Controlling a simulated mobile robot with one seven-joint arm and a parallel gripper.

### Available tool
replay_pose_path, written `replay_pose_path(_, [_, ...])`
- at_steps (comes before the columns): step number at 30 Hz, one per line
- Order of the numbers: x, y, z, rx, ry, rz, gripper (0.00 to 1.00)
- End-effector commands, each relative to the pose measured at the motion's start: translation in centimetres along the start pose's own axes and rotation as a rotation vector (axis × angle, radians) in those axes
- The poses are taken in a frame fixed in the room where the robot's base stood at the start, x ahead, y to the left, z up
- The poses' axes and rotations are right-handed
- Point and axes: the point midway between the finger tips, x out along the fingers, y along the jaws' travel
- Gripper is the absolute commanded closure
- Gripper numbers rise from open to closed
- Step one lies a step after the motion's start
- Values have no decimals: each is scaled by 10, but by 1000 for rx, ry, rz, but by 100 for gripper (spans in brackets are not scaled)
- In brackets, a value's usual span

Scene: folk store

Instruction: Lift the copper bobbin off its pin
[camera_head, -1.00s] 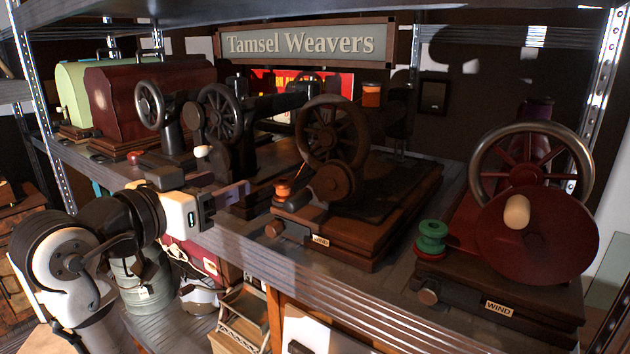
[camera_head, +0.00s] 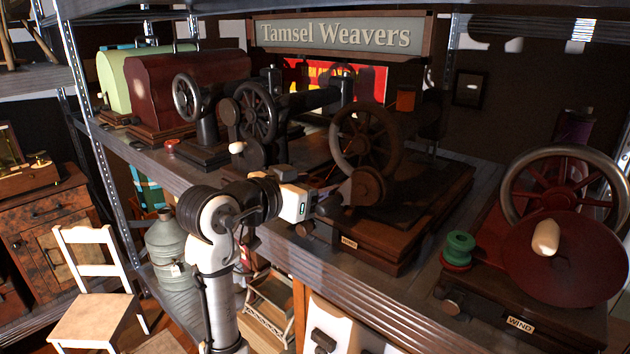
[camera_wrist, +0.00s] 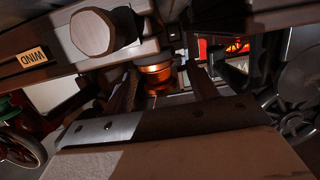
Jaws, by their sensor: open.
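The copper bobbin (camera_wrist: 157,74) shows in the wrist view as a shiny orange-brown ring beside the dark machine base. My gripper (camera_wrist: 164,82) is open, with one dark finger on each side of the bobbin in that picture. I cannot tell whether either finger touches it. The pin is not clearly visible. In the head view, my gripper (camera_head: 322,205) is at the front left corner of the middle machine's wooden base (camera_head: 395,235) and hides the bobbin.
The base's round knob (camera_wrist: 92,31) and WIND label (camera_wrist: 31,57) lie close by in the wrist view. A green bobbin (camera_head: 459,247) stands by the red winding machine (camera_head: 565,250) at right. Black machines (camera_head: 257,112) stand left. The shelf's metal front edge (camera_head: 400,315) runs below.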

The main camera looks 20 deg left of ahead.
Motion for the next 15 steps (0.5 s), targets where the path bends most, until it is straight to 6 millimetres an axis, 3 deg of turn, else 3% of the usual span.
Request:
replay_pose_path(6, [23,0,-1,-2,0,-1,42])
replay_pose_path(13, [25,0,0,0,0,-2,42])
replay_pose_path(15, [25,0,0,0,0,-2,50])
